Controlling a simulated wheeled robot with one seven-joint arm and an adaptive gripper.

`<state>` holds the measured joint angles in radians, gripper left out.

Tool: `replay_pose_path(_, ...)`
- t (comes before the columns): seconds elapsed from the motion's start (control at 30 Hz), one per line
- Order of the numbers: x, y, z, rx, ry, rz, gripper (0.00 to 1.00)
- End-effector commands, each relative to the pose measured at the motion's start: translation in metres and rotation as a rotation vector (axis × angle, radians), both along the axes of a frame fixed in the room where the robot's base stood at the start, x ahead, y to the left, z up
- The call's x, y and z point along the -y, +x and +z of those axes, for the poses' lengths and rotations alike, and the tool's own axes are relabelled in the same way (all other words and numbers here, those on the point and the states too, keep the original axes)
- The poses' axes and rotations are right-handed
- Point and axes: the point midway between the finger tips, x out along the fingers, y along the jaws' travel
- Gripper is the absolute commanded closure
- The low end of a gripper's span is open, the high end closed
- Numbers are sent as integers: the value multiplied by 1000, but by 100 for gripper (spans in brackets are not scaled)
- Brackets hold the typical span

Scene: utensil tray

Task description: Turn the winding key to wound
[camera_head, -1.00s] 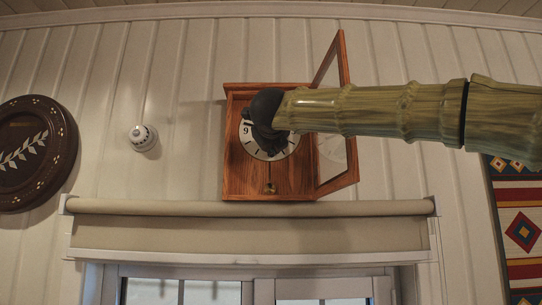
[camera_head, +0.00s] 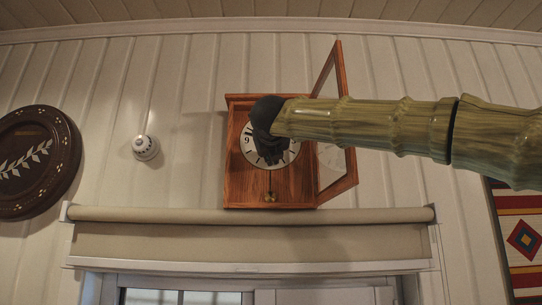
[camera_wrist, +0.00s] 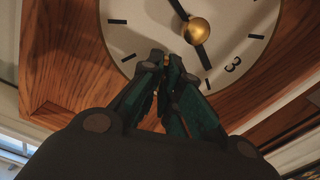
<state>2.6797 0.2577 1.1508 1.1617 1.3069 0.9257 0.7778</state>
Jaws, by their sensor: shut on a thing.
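The wooden wall clock (camera_head: 238,188) hangs with its glass door (camera_head: 354,165) open to the right. Its white dial (camera_head: 287,155) is partly covered by my dark gripper (camera_head: 271,158). In the wrist view, the dial (camera_wrist: 240,22) shows black ticks, a 3, dark hands and a brass hub (camera_wrist: 197,30). My gripper also shows in the wrist view (camera_wrist: 168,62), its fingers close together at the dial just beside the hub. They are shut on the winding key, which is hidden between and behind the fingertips. The key's angle cannot be seen.
A brass pendulum (camera_head: 270,197) hangs below the dial. A roller blind (camera_head: 250,215) and window lie under the clock. A white round fixture (camera_head: 145,147) and a dark decorated plate (camera_head: 38,190) are on the wall to the left. A patterned hanging (camera_head: 522,240) is at right.

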Motion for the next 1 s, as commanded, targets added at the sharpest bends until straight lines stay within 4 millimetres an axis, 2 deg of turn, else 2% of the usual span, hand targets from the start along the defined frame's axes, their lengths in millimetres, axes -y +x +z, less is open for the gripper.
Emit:
replay_pose_path(0.07,1,0,1,1,0,-1,100)
replay_pose_path(0.2,0,0,1,1,0,-1,75)
replay_pose_path(0.23,0,0,1,1,0,-1,73)
replay_pose_path(0.53,0,-1,0,1,-1,0,73)
replay_pose_path(0.67,0,-8,1,1,-1,1,73)
replay_pose_path(1.0,1,-65,1,2,-2,1,73)
